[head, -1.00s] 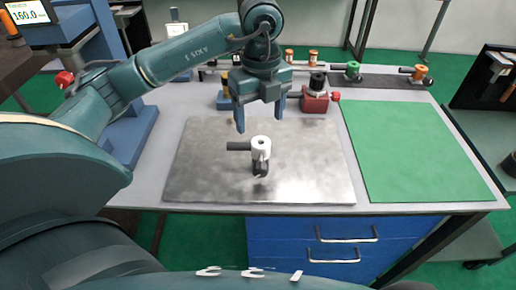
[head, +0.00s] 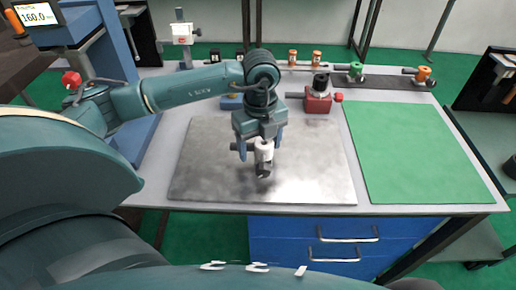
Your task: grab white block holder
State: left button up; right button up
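The gripper body hides the holder's top. I see a gap between the left finger and the white body; contact on the right side cannot be told. My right gripper is not in view.
A red block with a black knob (head: 318,98) sits behind the plate. A green mat (head: 410,155) lies to the right. Green and orange fittings (head: 355,72) stand on a dark strip at the back. The front half of the plate is clear.

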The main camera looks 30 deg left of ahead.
pick_arm(q)
jog(key=c, duration=1.4)
jog(key=shift+r, duration=0.1)
jog(key=shift+c, duration=0.2)
